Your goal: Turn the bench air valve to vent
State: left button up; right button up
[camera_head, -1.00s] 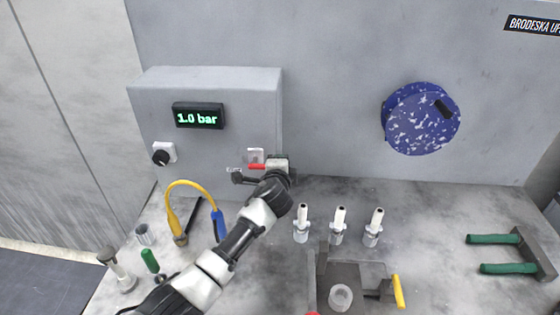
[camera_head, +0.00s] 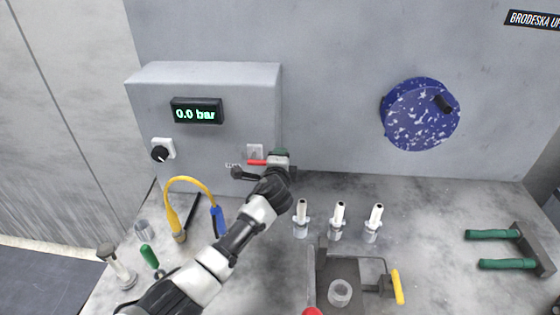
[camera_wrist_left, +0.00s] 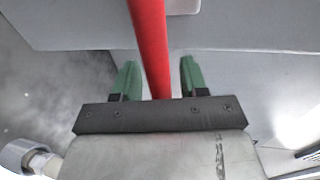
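The bench air valve shows a red lever (camera_head: 257,162) in front of a small light plate (camera_head: 255,150) on the grey box (camera_head: 235,80). The lever lies about level in the head view. The display (camera_head: 197,111) on the box reads 0.0 bar. My left gripper (camera_head: 278,155) is at the lever, at the box's lower right. In the left wrist view the red lever (camera_wrist_left: 150,45) runs between the green fingertips (camera_wrist_left: 160,75). The fingers are apart, with a visible gap on both sides of the lever. The gripper hides part of the valve.
A black knob (camera_head: 160,152) is on the box's left. A yellow looped cable (camera_head: 190,181) stands near my arm. Several white-tipped holders and a fixture (camera_head: 340,268) with a yellow handle stand on the bench. A blue speckled disc (camera_head: 420,113) is on the wall.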

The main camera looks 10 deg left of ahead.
pick_arm(q)
jog(key=s+r+b, duration=0.1)
jog(key=s+r, duration=0.1)
jog(key=s, duration=0.8)
jog(key=shift+s, duration=0.35)
dwell(0.3)
